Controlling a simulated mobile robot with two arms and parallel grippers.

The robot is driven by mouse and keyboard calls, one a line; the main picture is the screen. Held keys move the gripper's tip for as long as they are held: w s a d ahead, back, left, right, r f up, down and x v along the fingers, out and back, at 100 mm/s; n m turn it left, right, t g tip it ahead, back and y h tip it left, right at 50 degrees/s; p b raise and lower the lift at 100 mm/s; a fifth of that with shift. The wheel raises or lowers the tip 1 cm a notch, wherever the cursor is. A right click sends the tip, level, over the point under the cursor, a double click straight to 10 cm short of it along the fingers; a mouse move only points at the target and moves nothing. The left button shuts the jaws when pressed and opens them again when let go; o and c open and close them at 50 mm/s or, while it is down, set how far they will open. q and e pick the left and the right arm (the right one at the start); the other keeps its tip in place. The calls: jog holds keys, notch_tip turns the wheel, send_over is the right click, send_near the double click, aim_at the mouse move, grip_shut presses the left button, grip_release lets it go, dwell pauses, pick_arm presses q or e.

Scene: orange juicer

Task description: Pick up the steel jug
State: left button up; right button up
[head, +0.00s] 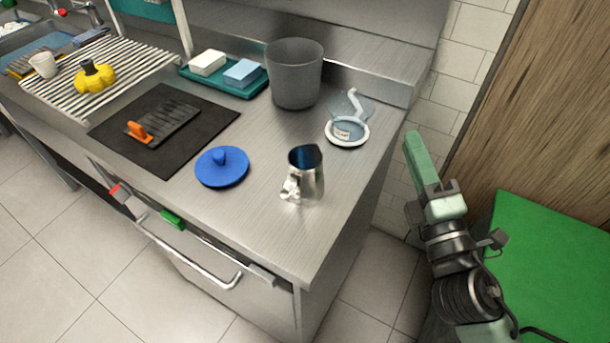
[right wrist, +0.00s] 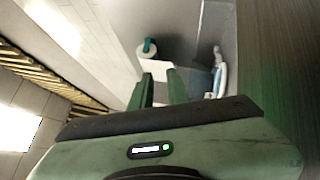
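The steel jug (head: 305,175) stands upright on the steel counter (head: 262,222), near its right front corner. It is shiny, with a dark inside, and its handle side faces the front left. My right gripper (head: 412,150) is off the counter's right edge, to the right of the jug and clear of it. In the right wrist view, the two green fingers of my right gripper (right wrist: 160,76) stand apart with nothing between them. I cannot make out the jug in that view. My left gripper is not in view.
A blue lid (head: 221,168) lies left of the jug. A grey pot (head: 294,75) and a white-rimmed clear piece (head: 347,130) stand behind it. A black mat (head: 108,133) holds an orange-handled tool. A wooden panel (head: 540,95) and green surface (head: 550,270) are at right.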

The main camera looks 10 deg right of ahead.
jog(key=s+a+r+n+g+y, duration=0.2)
jog(key=s+a+n+g+y, duration=0.1)
jog(key=a+n+y, duration=0.9)
jog(key=n+g+y, duration=0.1)
jog(key=n+g, duration=0.7)
jog(key=n, duration=0.7)
send_near(287, 198)
jog(key=x, duration=0.3)
jog(key=shift+w+d+r, duration=0.1)
jog(key=shift+w, duration=0.05)
jog(key=shift+p+x, duration=0.6)
jog(key=shift+x, duration=0.25)
jog(key=p+x, duration=0.2)
jog(key=x, duration=0.3)
jog(key=shift+w, duration=0.1)
jog(key=shift+w+a+f, duration=0.2)
jog(key=shift+a+f, duration=0.1)
jog(key=shift+a, duration=0.15)
jog(key=shift+d, duration=0.1)
grip_shut()
